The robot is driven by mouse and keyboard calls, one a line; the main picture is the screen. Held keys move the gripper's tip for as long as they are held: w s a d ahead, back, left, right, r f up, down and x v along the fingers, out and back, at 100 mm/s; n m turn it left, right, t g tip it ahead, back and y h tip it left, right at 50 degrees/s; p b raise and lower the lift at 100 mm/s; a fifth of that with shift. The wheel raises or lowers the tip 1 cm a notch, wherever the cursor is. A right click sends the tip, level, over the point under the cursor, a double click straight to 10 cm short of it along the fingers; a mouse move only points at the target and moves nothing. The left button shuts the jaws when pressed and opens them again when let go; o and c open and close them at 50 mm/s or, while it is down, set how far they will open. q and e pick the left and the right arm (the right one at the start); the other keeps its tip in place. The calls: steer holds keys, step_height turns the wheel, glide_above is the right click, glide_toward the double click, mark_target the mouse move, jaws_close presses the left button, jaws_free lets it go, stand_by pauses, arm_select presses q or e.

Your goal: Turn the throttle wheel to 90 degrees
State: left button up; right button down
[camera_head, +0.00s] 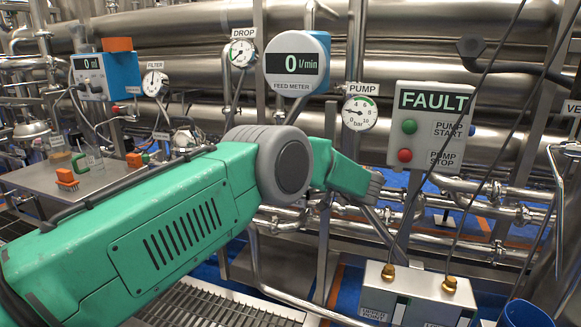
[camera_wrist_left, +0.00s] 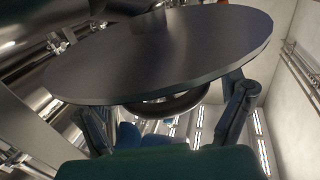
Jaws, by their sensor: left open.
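No throttle wheel can be made out in the head view, where my green left arm covers the middle. In the left wrist view a large flat dark grey disc (camera_wrist_left: 160,55) fills the upper part. A dark rounded ring (camera_wrist_left: 170,106), possibly the throttle wheel, shows just below it, partly hidden by the disc. My left gripper (camera_wrist_left: 165,103) is open, with one finger on each side of the ring. I cannot tell whether the fingers touch it. My right gripper is not in view.
The panel (camera_head: 431,125) shows FAULT above green and red buttons. The feed meter (camera_head: 297,63) reads 0 l/min. Drop (camera_head: 241,54), filter (camera_head: 155,83) and pump (camera_head: 359,113) gauges stand around my arm. A steel box (camera_head: 420,297) with brass fittings and a blue container (camera_head: 526,315) are at lower right.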

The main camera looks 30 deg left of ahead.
arm_select(q)
steer(key=d, duration=1)
steer(key=shift+s+d+f, duration=0.15)
steer(key=shift+s+d, duration=0.25)
